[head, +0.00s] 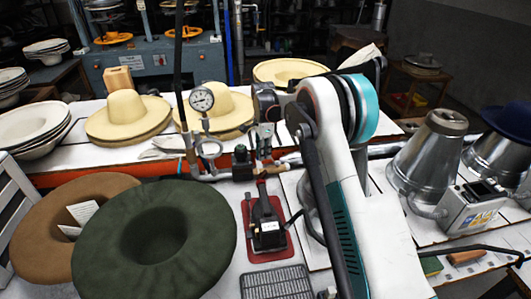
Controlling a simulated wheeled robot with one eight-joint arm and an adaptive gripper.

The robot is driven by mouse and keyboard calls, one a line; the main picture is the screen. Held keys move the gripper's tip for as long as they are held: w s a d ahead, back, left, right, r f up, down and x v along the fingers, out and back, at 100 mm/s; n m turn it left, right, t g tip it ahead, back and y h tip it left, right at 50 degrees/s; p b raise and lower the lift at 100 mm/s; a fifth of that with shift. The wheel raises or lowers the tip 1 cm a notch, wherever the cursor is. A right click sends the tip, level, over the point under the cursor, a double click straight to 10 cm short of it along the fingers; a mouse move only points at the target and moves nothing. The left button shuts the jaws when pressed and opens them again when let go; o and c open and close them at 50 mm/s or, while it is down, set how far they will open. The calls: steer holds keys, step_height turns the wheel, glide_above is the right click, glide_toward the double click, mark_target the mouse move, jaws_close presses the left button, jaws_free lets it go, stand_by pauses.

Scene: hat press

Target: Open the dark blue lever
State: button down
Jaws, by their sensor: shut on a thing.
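My white and teal arm reaches up from the bottom right, and its wrist bends left over the table. My gripper (264,137) points down at the pipe fittings behind the black iron and looks shut at a valve there. The dark blue lever is small and largely hidden by the fingers, so its angle cannot be told. The pipework (205,160) runs left from the gripper to a round pressure gauge (202,98).
A black iron (267,222) stands on a red mat just below the gripper. A green hat (190,215) and brown hat (40,225) lie at left, cream hats (127,112) behind. Metal hat formers (428,155) stand at right. A dark vertical pole (178,70) rises left of the gauge.

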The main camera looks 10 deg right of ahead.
steer(key=shift+w+m, duration=0.55)
steer(key=shift+m, duration=0.55)
steer(key=shift+w, duration=0.1)
steer(key=c, duration=1.6)
jaws_free()
steer(key=shift+o, duration=0.2)
steer(key=shift+r, duration=0.1)
step_height(320, 180, up, 12)
